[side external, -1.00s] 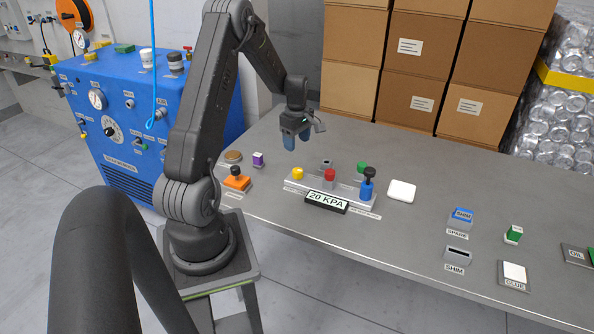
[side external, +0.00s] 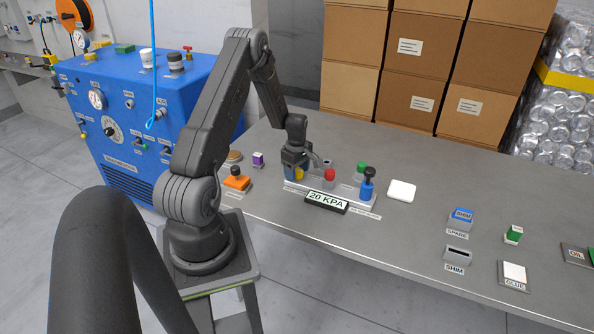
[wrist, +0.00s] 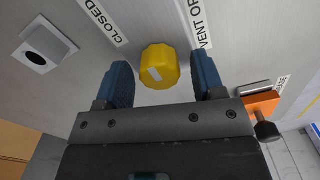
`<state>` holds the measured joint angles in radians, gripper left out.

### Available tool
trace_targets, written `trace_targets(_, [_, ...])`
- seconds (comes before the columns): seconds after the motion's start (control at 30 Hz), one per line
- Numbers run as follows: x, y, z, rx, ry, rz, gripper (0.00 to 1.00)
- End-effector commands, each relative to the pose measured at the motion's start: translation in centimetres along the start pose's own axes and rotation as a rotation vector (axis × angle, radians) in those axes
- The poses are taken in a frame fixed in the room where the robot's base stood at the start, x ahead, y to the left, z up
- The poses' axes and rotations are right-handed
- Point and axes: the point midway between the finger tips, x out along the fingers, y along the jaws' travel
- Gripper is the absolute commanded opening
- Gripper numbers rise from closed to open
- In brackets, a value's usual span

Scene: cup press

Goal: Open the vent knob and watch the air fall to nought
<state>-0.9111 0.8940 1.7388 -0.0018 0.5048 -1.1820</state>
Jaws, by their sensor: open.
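The yellow vent knob (wrist: 160,67) shows in the wrist view between the two blue fingers of my gripper (wrist: 165,82), with a visible gap on each side. A pale mark on its top slants. Labels beside it read CLOSED (wrist: 104,22) and, partly cut off, VENT OP (wrist: 195,22). In the side view my gripper (side external: 296,172) is down at the left end of the white panel, and the knob (side external: 299,174) is partly hidden by the fingers. The display (side external: 326,203) in front of the panel reads 20 KPA.
An orange block with a dark knob (side external: 236,183) is at left.

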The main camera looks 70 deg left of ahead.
Motion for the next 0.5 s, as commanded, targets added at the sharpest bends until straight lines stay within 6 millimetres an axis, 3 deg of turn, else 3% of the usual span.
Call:
trace_targets(0.07, [-0.01,0.00,0.00,0.000,0.000,0.000,0.59])
trace_targets(0.5, [-0.04,-0.01,0.01,0.000,0.000,-0.001,0.17])
